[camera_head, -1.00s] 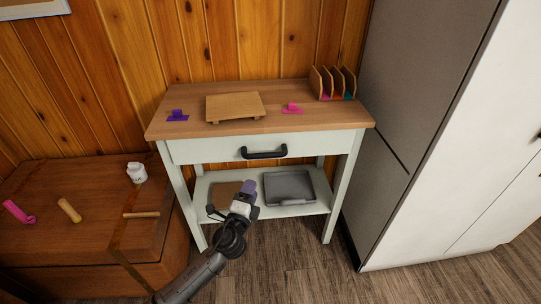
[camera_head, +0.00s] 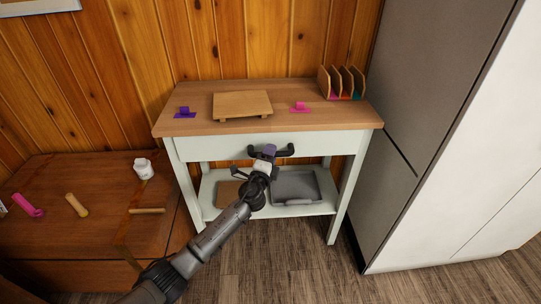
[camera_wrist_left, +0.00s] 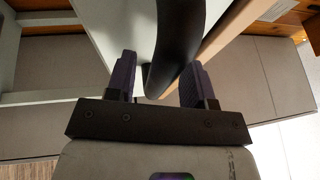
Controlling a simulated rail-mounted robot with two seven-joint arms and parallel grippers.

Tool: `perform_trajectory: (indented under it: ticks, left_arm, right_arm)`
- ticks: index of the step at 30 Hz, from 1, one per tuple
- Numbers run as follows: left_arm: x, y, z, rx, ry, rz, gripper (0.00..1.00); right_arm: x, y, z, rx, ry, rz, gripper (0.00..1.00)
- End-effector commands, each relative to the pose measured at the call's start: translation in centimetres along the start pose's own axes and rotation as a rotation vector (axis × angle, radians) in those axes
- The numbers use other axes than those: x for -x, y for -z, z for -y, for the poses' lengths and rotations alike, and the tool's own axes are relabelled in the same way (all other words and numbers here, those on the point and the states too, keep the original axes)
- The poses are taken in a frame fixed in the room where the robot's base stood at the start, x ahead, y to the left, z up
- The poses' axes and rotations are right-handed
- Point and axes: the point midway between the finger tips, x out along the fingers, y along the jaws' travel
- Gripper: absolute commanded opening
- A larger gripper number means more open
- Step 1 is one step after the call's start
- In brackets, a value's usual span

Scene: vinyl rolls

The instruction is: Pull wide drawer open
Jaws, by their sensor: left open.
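The wide drawer (camera_head: 215,148) is the pale front under the wooden top of a small table. It looks shut. Its black bar handle (camera_head: 286,151) is partly hidden behind my left gripper (camera_head: 266,151). In the left wrist view the black handle (camera_wrist_left: 176,45) passes between the two purple-padded fingers of my left gripper (camera_wrist_left: 160,85). The fingers are open, with a gap on both sides of the handle. My right gripper is not in view.
On the tabletop (camera_head: 330,115) stand a wooden board (camera_head: 242,104), purple and pink items and a slotted rack (camera_head: 341,83). A grey tray (camera_head: 297,187) lies on the lower shelf. A brown chest (camera_head: 100,205) is at left, a tall grey cabinet (camera_head: 415,100) at right.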

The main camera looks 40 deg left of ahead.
Motion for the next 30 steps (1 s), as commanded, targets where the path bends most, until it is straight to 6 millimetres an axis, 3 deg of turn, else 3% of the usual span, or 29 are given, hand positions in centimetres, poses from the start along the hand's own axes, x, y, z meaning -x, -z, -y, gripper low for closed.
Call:
perform_trajectory:
  ticks: [12,27,30]
  left_arm:
    - [-0.41,0.02,-0.02,0.000,-0.001,0.000,0.47]
    - [-0.38,0.01,-0.05,0.000,-0.001,0.000,0.00]
    - [-0.38,0.01,-0.05,0.000,-0.002,0.000,0.00]
  right_arm:
    - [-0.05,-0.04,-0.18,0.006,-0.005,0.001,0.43]
    - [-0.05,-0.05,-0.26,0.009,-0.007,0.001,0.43]
    - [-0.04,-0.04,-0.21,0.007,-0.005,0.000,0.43]
